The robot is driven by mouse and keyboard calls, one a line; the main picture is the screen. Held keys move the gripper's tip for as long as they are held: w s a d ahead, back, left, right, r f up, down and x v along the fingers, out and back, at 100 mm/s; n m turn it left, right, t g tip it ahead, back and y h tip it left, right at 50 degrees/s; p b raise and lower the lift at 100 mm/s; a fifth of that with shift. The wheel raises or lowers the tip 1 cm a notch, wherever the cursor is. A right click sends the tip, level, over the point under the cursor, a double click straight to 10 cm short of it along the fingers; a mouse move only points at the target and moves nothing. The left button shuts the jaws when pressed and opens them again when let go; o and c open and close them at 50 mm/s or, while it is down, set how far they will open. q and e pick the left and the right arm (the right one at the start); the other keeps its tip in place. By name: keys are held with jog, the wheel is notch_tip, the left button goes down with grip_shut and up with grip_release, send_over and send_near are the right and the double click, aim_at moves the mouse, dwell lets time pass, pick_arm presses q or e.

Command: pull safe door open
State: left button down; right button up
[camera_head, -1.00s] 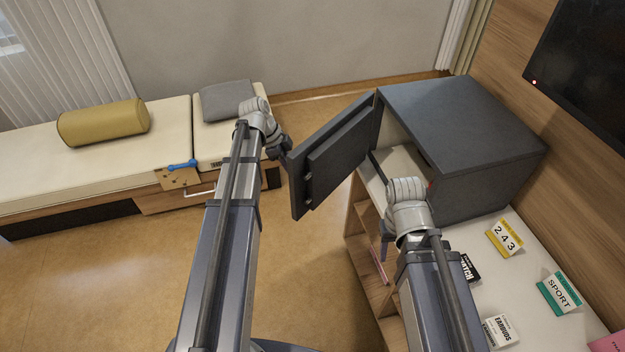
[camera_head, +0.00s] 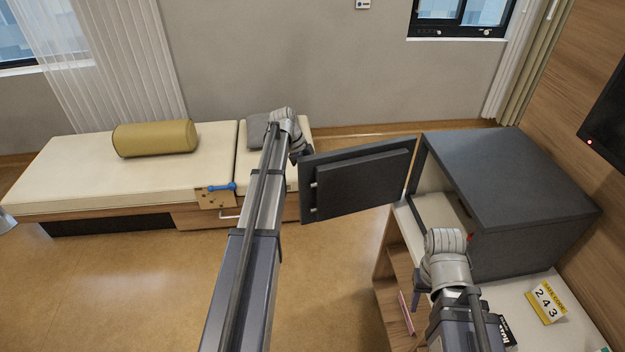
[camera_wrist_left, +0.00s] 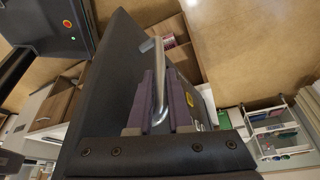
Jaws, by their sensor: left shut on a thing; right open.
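The dark grey safe (camera_head: 515,180) stands on the bedside cabinet with its front facing left. Its door (camera_head: 360,180) is swung wide out to the left, inner panel towards me, and the pale interior shows. In the left wrist view my left gripper (camera_wrist_left: 160,98) has its purple fingers closed around the metal door handle (camera_wrist_left: 160,75). In the head view my left gripper (camera_head: 297,152) is at the door's free edge, its fingers mostly hidden. My right gripper (camera_head: 424,280) is open in front of the safe opening, partly hidden by its own wrist, apart from the door.
A white cabinet top (camera_head: 530,290) with a yellow-and-white number card (camera_head: 546,301) lies right of my right arm. A bed (camera_head: 90,175) with a yellow bolster (camera_head: 155,138) stands at the back left. The floor (camera_head: 150,290) between is clear.

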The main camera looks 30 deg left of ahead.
aim_at(303, 157)
pick_arm(q)
jog(key=c, duration=0.8)
grip_release()
jog(key=shift+c, duration=0.2)
jog(key=p+v, duration=0.7)
jog(key=shift+r, duration=0.35)
jog(key=shift+a, duration=0.1)
jog(key=shift+r, duration=0.1)
